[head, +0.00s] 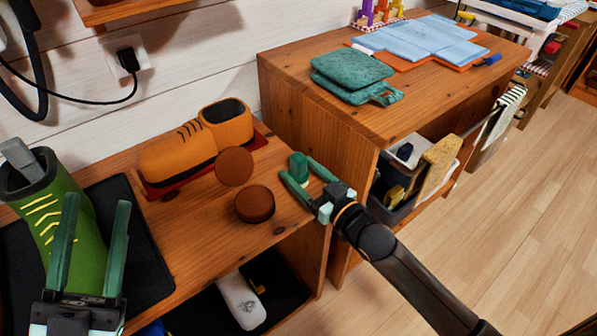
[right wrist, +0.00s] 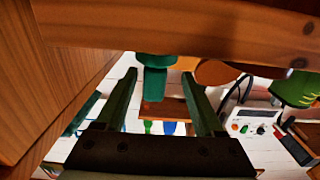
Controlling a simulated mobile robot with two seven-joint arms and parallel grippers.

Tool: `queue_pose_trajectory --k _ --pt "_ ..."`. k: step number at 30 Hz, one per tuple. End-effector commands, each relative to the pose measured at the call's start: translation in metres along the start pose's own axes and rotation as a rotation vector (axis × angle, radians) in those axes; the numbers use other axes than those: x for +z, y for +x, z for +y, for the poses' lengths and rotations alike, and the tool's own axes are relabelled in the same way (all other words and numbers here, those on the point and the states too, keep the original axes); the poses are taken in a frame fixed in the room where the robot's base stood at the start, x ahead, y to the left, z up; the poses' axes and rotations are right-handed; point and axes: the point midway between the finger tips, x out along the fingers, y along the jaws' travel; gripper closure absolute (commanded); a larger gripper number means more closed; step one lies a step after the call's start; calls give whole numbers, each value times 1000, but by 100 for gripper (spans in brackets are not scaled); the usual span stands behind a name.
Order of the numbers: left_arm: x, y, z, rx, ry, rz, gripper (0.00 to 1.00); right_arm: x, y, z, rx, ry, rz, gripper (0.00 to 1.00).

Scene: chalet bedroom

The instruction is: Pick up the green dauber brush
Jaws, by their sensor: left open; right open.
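The green dauber brush (head: 299,163) stands on the lower wooden bench near its right end, beside the taller cabinet. My right gripper (head: 298,168) is open, with its two green fingers reaching toward the brush from the right. In the right wrist view the brush (right wrist: 155,80) shows between the open fingers (right wrist: 159,77), with a gap on each side. Its lower part is partly hidden in the head view. My left gripper (head: 97,205) is open and empty at the lower left, in front of the green boot (head: 70,225).
An orange-brown shoe (head: 195,145) sits on a red mat behind a round brown tin (head: 254,204) and a brown disc (head: 234,167). The taller cabinet (head: 320,110) rises close to the right gripper and holds green cloths (head: 350,75). A grey bin (head: 400,205) stands on its shelf.

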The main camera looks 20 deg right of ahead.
Motion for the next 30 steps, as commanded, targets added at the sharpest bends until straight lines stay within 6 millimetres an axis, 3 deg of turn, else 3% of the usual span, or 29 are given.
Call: queue_pose_trajectory --k 6,13,23,30 --pt "-33 0 1 12 40 140 50 3 16 4 0 -1 2 30" --pt "-22 -7 5 14 20 129 50 4 45 6 0 0 2 30" --pt "-22 -7 5 13 15 127 50 3 51 6 0 0 0 30" --pt "-22 -7 5 13 15 126 50 3 51 6 0 0 0 55"
